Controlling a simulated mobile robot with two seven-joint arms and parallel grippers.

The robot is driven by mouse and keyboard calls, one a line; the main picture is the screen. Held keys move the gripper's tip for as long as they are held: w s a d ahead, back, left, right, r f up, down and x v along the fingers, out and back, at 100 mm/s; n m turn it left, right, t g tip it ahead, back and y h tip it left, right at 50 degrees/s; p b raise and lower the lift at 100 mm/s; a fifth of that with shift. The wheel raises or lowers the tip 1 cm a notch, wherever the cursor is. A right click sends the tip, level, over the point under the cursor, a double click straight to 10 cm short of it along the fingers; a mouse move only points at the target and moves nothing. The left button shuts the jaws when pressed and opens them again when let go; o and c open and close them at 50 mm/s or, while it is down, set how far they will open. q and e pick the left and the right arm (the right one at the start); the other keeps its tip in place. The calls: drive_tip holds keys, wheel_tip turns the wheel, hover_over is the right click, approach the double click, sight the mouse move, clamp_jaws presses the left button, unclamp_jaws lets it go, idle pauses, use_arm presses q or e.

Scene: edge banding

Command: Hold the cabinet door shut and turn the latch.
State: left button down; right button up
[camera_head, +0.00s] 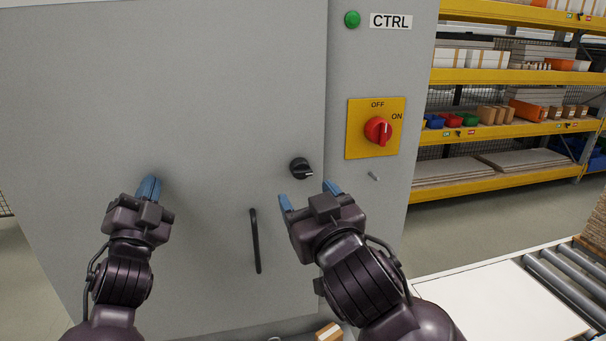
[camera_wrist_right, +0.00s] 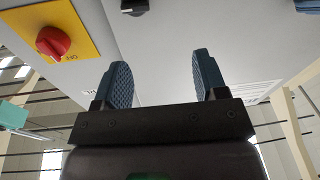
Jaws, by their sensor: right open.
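The grey cabinet door (camera_head: 220,110) fills the left of the head view and looks about flush with the frame; a small gap cannot be ruled out. The black latch knob (camera_head: 300,168) is near its right edge, its pale pointer toward the right. It also shows at the top of the right wrist view (camera_wrist_right: 134,6). My right gripper (camera_head: 309,194) is open and empty, just below the latch and apart from it; its fingers show spread in the wrist view (camera_wrist_right: 162,82). My left gripper (camera_head: 149,188) is at the door's left part; contact and finger gap are unclear.
A black bar handle (camera_head: 255,240) is below the latch. A red rotary switch (camera_head: 378,130) on a yellow plate, a green button (camera_head: 352,19) and a small metal peg (camera_head: 374,176) are on the frame at right. A roller conveyor (camera_head: 565,275) and shelves (camera_head: 500,132) stand further right.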

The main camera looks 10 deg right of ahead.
sight(304, 175)
drive_tip(key=w+m, duration=0.1)
drive_tip(key=w, duration=0.2)
drive_tip(key=w+d+m+h, duration=0.1)
drive_tip(key=w, duration=0.3)
drive_tip(key=w+d+f+m+g+h, duration=0.1)
drive_tip(key=w, duration=0.3)
drive_tip(key=shift+w, duration=0.25)
drive_tip(key=shift+f, duration=0.1)
drive_tip(key=c, duration=0.9)
